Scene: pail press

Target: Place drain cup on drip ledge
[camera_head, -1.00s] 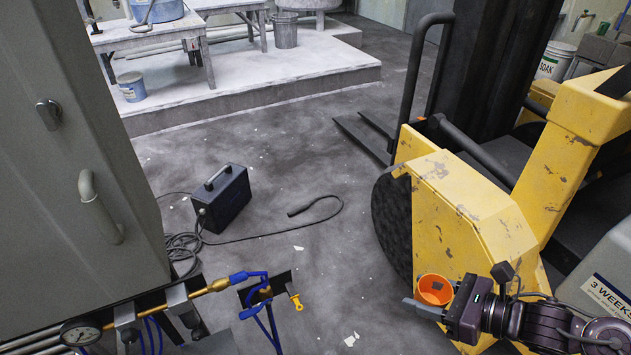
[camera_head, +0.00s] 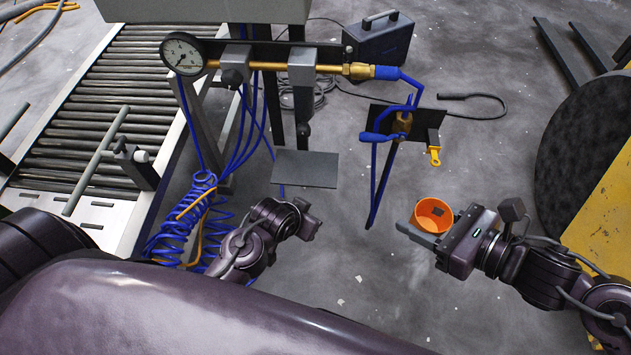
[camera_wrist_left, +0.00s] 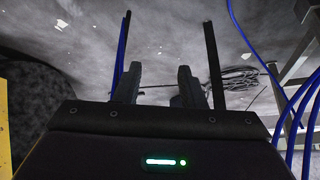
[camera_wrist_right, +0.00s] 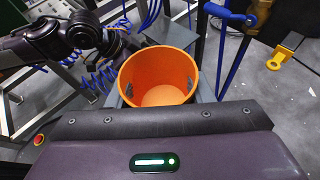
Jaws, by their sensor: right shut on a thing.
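The orange drain cup (camera_head: 433,214) is held upright, its open mouth up, in my right gripper (camera_head: 428,228), which is shut on it. The right wrist view shows the empty cup (camera_wrist_right: 160,78) between the fingers. A small flat grey plate (camera_head: 305,168), which looks like the drip ledge, sits bare below the gauge pipe. The cup is clear of it, to its right and nearer me. My left gripper (camera_head: 308,222) is just below the plate in the head view. Its fingers are apart and empty in the left wrist view (camera_wrist_left: 158,88).
A brass pipe (camera_head: 330,68) with a gauge (camera_head: 183,54) and a blue-handled valve (camera_head: 402,126) runs above the plate. A yellow tag (camera_head: 434,156) hangs by the valve. Coiled blue hoses (camera_head: 185,215) and a roller conveyor (camera_head: 110,100) are left.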

